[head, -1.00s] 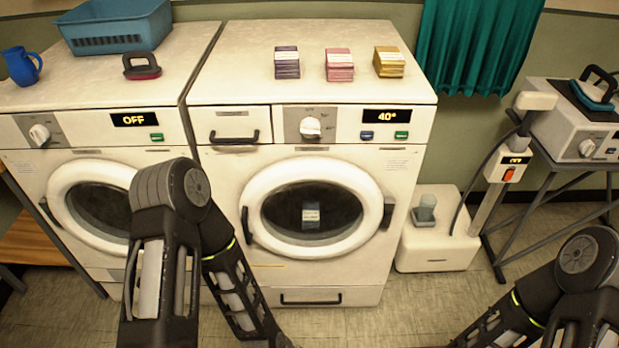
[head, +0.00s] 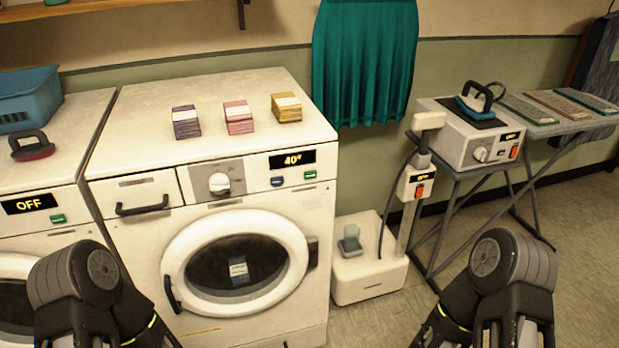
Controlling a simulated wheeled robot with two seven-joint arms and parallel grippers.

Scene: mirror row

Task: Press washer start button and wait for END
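The washer (head: 225,190) stands in the middle left, its round door (head: 236,262) shut with a pale labelled item visible behind the glass. Below the display are a blue button (head: 277,181) and a green button (head: 310,175), and a white dial (head: 219,183) is to the left. A second washer (head: 40,185) at the left edge shows OFF. Both my arms reach in from the bottom, well apart from the buttons. Neither gripper's fingertips show.
Purple (head: 186,122), pink (head: 238,117) and yellow (head: 286,107) stacks sit on the washer top. A white-based stand (head: 370,270) with a red switch is right of the washer. Beyond it are an iron (head: 478,97) and an ironing board (head: 560,115). Floor is clear at right.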

